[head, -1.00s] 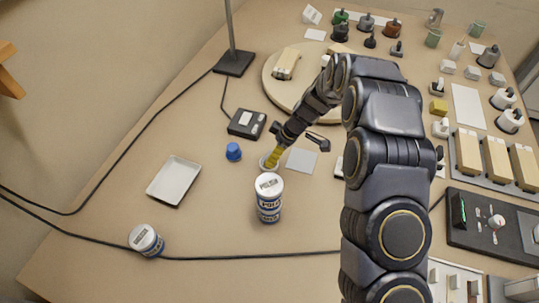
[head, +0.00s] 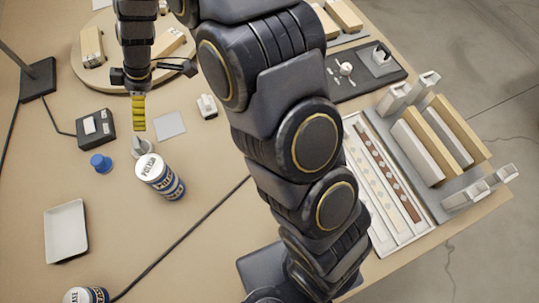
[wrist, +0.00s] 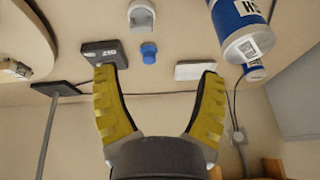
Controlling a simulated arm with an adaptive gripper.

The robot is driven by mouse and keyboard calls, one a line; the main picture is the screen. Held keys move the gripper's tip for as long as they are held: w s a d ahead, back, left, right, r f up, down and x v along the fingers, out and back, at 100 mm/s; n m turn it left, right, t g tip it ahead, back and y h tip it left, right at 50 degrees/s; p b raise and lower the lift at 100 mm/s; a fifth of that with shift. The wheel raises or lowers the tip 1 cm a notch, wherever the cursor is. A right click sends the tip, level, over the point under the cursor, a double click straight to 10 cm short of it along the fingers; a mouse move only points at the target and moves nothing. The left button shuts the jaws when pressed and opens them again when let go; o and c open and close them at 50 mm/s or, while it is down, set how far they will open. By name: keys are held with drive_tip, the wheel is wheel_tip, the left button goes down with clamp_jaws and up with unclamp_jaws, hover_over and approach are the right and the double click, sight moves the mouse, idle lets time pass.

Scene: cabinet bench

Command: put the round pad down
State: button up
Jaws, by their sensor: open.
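A small pale grey piece (head: 141,147), which I take to be the round pad, stands on the bench just behind the tall polish can (head: 160,176). The can hides part of it, so its shape is unclear. In the wrist view a pale grey piece (wrist: 142,14) shows at the top edge, beyond the blue cap (wrist: 149,53). My gripper (head: 139,128), with yellow fingers, is just behind the grey piece in the head view. In the wrist view my gripper (wrist: 158,75) has its fingers wide apart and nothing between them.
A blue cap (head: 101,163), black box (head: 96,128) and white tray (head: 66,232) lie left. A flat pale square (head: 170,125) is right of my gripper. A round board (head: 85,72) is behind. Another can (head: 86,296) stands front left. A cable crosses the bench.

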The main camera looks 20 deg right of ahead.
drive_tip(key=s+d+r+m+h, duration=0.2)
drive_tip(key=s+d+r+m, duration=0.5)
drive_tip(key=s+d+r, duration=0.4)
drive_tip(key=s+d+m+h, duration=0.1)
drive_tip(key=s+d+m, duration=0.3)
drive_tip(key=s, duration=0.4)
drive_tip(key=s+d+r+m+g+h, duration=0.1)
drive_tip(key=s+d+m, duration=0.3)
drive_tip(key=s, duration=0.5)
drive_tip(key=shift+s+d+r+m, duration=0.15)
drive_tip(key=shift+s+d+m, duration=0.05)
drive_tip(key=shift+m, duration=0.3)
